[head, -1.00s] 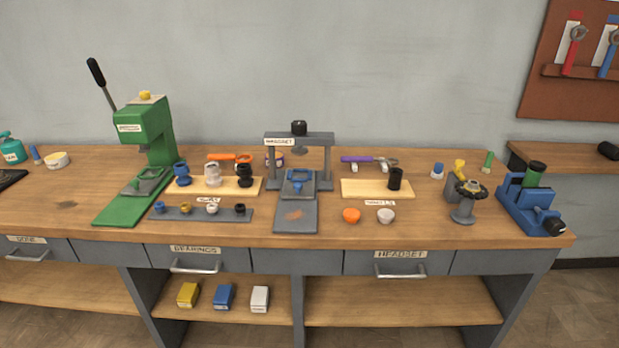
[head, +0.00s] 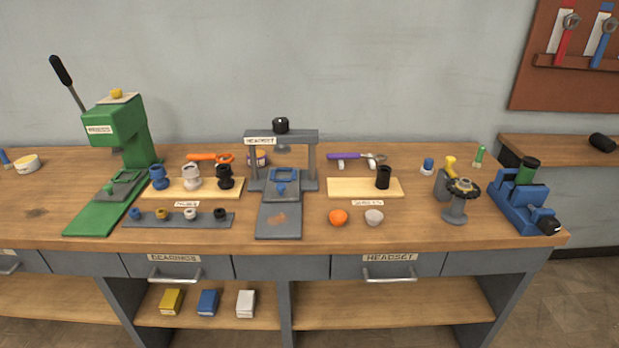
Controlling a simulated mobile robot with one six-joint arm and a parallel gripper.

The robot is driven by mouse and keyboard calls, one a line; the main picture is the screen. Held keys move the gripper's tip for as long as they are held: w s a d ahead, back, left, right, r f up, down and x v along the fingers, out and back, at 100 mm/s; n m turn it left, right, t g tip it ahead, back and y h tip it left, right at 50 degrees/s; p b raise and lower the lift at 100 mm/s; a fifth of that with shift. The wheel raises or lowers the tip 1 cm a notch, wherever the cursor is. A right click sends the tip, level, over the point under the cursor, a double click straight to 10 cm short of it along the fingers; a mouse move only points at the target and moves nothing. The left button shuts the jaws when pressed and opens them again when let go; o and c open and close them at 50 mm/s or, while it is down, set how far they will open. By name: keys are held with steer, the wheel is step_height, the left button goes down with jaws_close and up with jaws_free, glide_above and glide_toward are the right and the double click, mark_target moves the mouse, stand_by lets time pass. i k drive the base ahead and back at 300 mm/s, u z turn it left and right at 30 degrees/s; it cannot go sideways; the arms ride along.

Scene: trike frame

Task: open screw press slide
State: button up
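The screw press (head: 311,158) stands on the middle of the workbench. It is a grey gantry frame labelled HEADSET, with a black knob (head: 281,125) on top of its screw. Its slide (head: 284,174), a small carriage with a blue outlined holder and a blue piece, sits on the grey rail plate (head: 279,219), between the posts and slightly forward of the crossbar. The plate reaches toward the bench's front edge and has a brownish worn patch. My gripper is not in view.
A green lever press (head: 124,135) stands at left. Wooden boards with cups (head: 191,187) and a black cylinder (head: 383,177) flank the screw press. Orange (head: 338,217) and white (head: 374,217) cups sit right of the plate. A blue vise (head: 523,200) is at far right.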

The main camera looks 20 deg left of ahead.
mark_target(283, 179)
steer(key=z, duration=0.55)
steer(key=k, duration=1.25)
steer(key=u, duration=1.4)
steer(key=i, duration=0.95)
steer(key=z, duration=0.15)
